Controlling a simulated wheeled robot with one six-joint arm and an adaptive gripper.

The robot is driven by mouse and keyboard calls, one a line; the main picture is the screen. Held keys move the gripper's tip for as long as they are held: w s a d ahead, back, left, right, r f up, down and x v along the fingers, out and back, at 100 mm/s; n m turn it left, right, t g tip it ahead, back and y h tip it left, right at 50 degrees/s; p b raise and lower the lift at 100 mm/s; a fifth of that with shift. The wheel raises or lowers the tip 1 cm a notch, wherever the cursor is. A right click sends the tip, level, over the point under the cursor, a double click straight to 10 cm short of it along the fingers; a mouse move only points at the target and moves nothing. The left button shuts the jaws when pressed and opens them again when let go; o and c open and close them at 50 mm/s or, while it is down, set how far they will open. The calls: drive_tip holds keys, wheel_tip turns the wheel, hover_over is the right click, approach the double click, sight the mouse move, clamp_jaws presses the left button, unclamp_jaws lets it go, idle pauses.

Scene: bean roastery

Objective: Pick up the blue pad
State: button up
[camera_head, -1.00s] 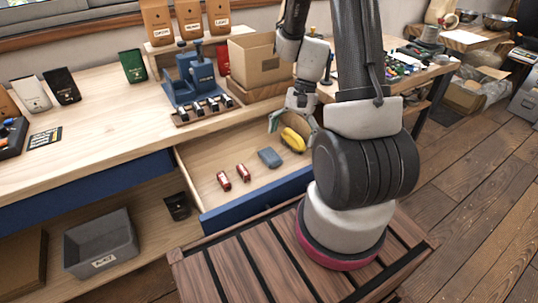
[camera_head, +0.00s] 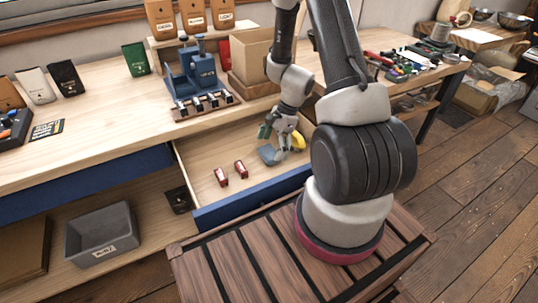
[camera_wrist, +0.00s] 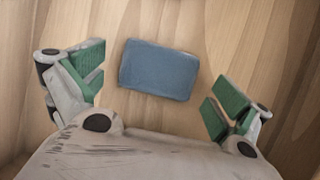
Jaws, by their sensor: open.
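The blue pad (camera_wrist: 158,70) lies flat on the wooden drawer floor. In the head view the blue pad (camera_head: 268,154) is partly hidden by my gripper (camera_head: 278,140), which is over the open drawer (camera_head: 205,158). In the wrist view my gripper (camera_wrist: 157,88) is open, with one green-padded finger to the left of the pad and one to the right. The pad lies between them in the picture, slightly above the middle, with space on both sides. Nothing is held. I cannot tell how high the fingers are above the drawer floor.
Two red items (camera_head: 231,173) lie in the drawer left of the pad. A yellow item (camera_head: 299,141) lies right behind my gripper. The drawer's blue front (camera_head: 245,202) stands at the near side, and the worktop (camera_head: 100,115) is above at the back left.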

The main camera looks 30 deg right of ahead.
sight(270, 151)
drive_tip(key=shift+a+f, duration=0.25)
drive_tip(key=shift+f, duration=0.45)
drive_tip(key=c, duration=1)
drive_tip(key=shift+r, duration=0.1)
wheel_tip(270, 151, up, 10)
drive_tip(key=shift+f, duration=0.1)
